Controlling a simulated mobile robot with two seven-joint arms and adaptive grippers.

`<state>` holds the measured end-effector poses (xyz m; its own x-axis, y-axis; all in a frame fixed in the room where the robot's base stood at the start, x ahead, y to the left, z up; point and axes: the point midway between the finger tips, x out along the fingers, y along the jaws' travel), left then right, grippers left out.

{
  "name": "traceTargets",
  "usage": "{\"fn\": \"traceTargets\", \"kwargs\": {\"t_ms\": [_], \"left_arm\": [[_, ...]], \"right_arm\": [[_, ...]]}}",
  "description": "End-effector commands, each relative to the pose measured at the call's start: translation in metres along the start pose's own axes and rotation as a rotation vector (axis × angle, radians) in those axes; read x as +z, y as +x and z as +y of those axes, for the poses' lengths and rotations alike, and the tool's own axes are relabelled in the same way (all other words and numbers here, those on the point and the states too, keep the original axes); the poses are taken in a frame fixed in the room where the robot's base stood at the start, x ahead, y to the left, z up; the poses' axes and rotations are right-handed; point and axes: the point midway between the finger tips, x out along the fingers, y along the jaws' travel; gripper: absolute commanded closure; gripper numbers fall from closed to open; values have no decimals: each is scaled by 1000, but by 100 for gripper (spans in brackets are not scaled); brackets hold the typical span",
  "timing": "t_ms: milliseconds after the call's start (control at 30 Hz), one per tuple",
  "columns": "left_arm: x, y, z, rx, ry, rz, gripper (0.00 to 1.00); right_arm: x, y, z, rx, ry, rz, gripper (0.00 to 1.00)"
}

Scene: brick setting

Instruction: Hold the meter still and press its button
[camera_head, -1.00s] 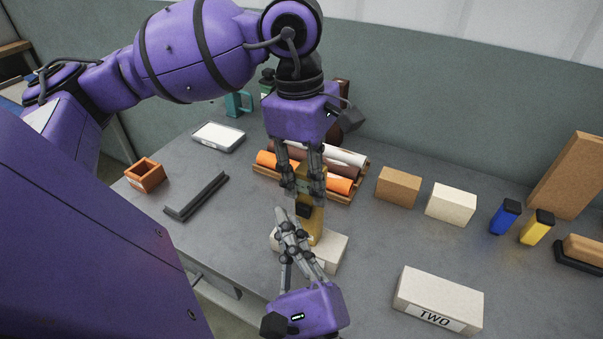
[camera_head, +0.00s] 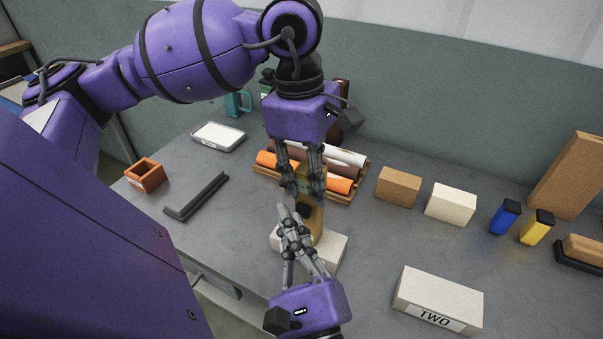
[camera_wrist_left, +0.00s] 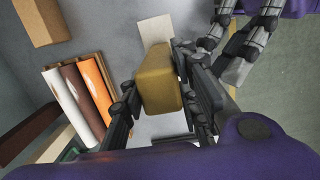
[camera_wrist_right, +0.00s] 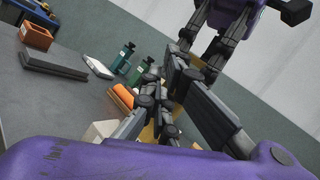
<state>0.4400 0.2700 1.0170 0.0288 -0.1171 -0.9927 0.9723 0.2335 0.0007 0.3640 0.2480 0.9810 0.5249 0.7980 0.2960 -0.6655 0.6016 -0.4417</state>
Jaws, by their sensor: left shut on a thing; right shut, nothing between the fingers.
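The yellow-brown meter (camera_head: 316,218) stands upright, with a dark patch on the side facing me, over a white block (camera_head: 333,250). My left gripper (camera_head: 305,188) comes down from above and is shut on the meter's upper part. The left wrist view shows the meter (camera_wrist_left: 160,78) between both fingers. My right gripper (camera_head: 286,212) is shut and empty, its fingertips close in front of the meter's near side. I cannot tell whether they touch it. The button is not clearly visible. In the right wrist view the fingers hide most of the meter.
A white block labelled TWO (camera_head: 437,301) lies at the front right. Rolls in a wooden tray (camera_head: 347,199) lie behind the meter. Brown (camera_head: 398,186) and cream (camera_head: 451,203) blocks stand to the right. A dark grey bar (camera_head: 196,195) and an orange box (camera_head: 145,175) lie left.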

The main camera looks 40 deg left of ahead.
Motion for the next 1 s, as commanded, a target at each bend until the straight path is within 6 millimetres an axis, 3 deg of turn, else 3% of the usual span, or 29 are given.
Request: {"fn": "traceTargets", "kwargs": {"t_ms": [1000], "left_arm": [[0,0,0,-1,0,1,100]], "right_arm": [[-5,6,-4,0,0,1,100]]}}
